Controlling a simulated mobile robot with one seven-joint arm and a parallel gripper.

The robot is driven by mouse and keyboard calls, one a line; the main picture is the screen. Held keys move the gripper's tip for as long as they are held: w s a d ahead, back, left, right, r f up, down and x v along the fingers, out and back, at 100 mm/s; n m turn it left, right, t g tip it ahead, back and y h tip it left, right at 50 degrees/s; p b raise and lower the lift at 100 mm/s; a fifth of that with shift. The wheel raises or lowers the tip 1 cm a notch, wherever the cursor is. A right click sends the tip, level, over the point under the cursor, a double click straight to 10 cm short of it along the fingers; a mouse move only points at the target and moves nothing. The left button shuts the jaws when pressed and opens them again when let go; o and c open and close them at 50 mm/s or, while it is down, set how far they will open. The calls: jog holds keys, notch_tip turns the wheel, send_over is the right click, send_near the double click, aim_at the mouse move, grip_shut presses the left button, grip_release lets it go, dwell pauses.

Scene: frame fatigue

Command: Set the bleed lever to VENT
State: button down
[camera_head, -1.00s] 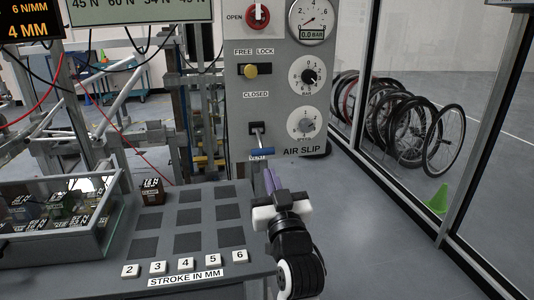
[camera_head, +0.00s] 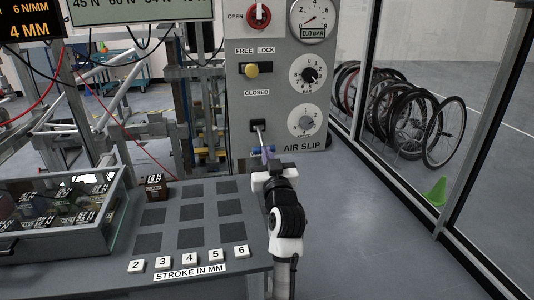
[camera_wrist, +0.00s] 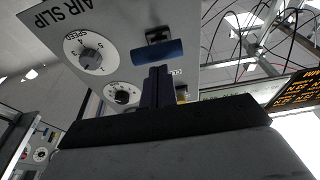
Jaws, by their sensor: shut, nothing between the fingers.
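The bleed lever has a pale stem and a blue cross handle (camera_head: 257,154). Its dark slot (camera_head: 257,126) is low on the grey AIR SLIP panel (camera_head: 270,105), under the CLOSED label (camera_head: 256,93). The stem slants down from the slot, and the handle hangs in front of where VENT is marked. My gripper (camera_head: 268,151) is shut and empty, its purple fingertips at the handle. In the wrist view the fingertips (camera_wrist: 158,70) are just below the blue handle (camera_wrist: 157,52); whether they touch it I cannot tell.
The gauge (camera_head: 312,20) reads 0.0 BAR. Two dials (camera_head: 306,123), a yellow knob (camera_head: 251,70) and a red valve (camera_head: 257,17) share the panel. A bench with numbered tiles (camera_head: 190,258) and a glass-sided case (camera_head: 60,215) lies left. Floor at right is free before the glass partition.

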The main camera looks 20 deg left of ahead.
jog(key=shift+w+f, duration=0.1)
jog(key=shift+f, duration=0.05)
jog(key=f+b, duration=0.1)
jog(key=b, duration=0.3)
jog(key=f+t+b, duration=0.1)
jog(key=b, duration=0.1)
jog(key=shift+w+a+f+y, duration=0.35)
jog(key=shift+w+y, duration=0.05)
jog(key=shift+r, duration=0.1)
dwell(0.3)
